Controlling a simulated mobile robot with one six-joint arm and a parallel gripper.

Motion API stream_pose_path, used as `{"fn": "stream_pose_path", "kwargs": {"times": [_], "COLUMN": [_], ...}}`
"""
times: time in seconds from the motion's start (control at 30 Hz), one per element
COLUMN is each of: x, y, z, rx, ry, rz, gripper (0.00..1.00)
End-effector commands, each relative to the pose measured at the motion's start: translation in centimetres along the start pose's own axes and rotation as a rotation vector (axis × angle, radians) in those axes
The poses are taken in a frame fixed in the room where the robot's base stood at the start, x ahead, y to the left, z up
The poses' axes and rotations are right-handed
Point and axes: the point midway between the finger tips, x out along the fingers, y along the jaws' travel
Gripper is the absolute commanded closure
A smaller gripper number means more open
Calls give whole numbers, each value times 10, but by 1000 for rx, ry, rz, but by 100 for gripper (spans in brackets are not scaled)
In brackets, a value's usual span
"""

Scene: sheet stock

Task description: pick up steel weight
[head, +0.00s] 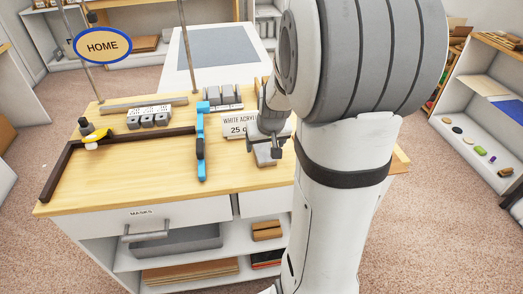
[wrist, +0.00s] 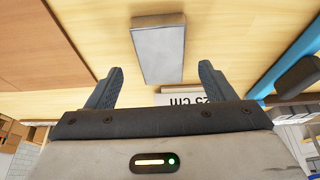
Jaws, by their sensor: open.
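The steel weight, a plain grey block, lies on the wooden worktop (head: 120,180) under my gripper in the head view. In the wrist view the steel weight (wrist: 158,45) is a light grey slab. My gripper (wrist: 161,72) is open, one finger on each side of the near end of the weight, with a gap on both sides. Whether the fingertips are level with it or above it I cannot tell. In the head view my gripper (head: 268,142) points down over the weight and partly hides it.
A white label card (head: 236,130) stands behind the weight. A blue clamp-like tool (head: 201,150) lies to its left. Grey blocks stand in a rack (head: 223,97) and a slotted holder (head: 149,117) farther back. A yellow-handled item (head: 97,138) lies far left. The front-left worktop is clear.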

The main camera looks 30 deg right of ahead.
Motion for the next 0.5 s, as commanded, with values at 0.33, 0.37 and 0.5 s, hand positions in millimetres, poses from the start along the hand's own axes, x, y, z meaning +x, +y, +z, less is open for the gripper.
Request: {"fn": "stream_pose_path", "kwargs": {"times": [0.33, 0.37, 0.5], "x": [30, 30, 30], "y": [-2, -2, -2], "z": [2, 2, 2], "rx": [-1, -1, -1], "ry": [0, 0, 0], "rz": [1, 1, 0], "gripper": [24, 24, 24]}}
